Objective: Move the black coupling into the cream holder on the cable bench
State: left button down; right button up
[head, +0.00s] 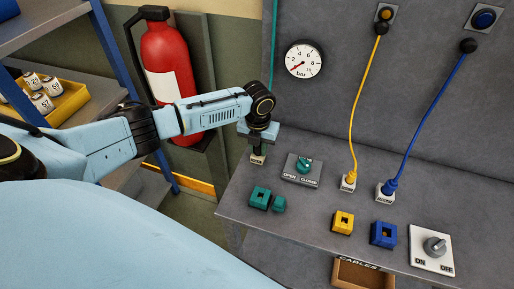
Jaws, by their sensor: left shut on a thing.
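My left gripper (260,136) is at the back left of the bench, pointing down and shut. Its fingers close on a dark piece that looks like the black coupling (259,149), mostly hidden by the gripper. Directly below is a small cream holder (257,159) with dark lettering, standing on the cable bench (318,216). The coupling is right at the holder's top; I cannot tell how deep it sits in it. My right gripper is not in view.
A green valve (304,164) stands just right of the gripper. Yellow (352,120) and blue (422,120) cables rise to wall sockets. Teal (260,196), yellow (343,222) and blue (383,234) blocks stand along the front. A fire extinguisher (168,60) is behind my left arm.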

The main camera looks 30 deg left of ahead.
aim_at(257, 157)
pick_arm(q)
jog(key=f, duration=0.1)
jog(key=s, duration=0.1)
jog(key=f, duration=0.1)
jog(key=shift+s+d+f, duration=0.2)
jog(key=shift+d+f, duration=0.1)
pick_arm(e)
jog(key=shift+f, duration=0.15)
pick_arm(q)
jog(key=c, duration=1.3)
grip_release()
jog(key=shift+o, duration=0.8)
jog(key=r, duration=0.2)
jog(key=w+r, duration=0.1)
jog(key=r, duration=0.3)
jog(key=shift+w+a, duration=0.25)
jog(key=shift+w, duration=0.15)
notch_tip(257, 157, up, 10)
jog(key=shift+s, duration=0.45)
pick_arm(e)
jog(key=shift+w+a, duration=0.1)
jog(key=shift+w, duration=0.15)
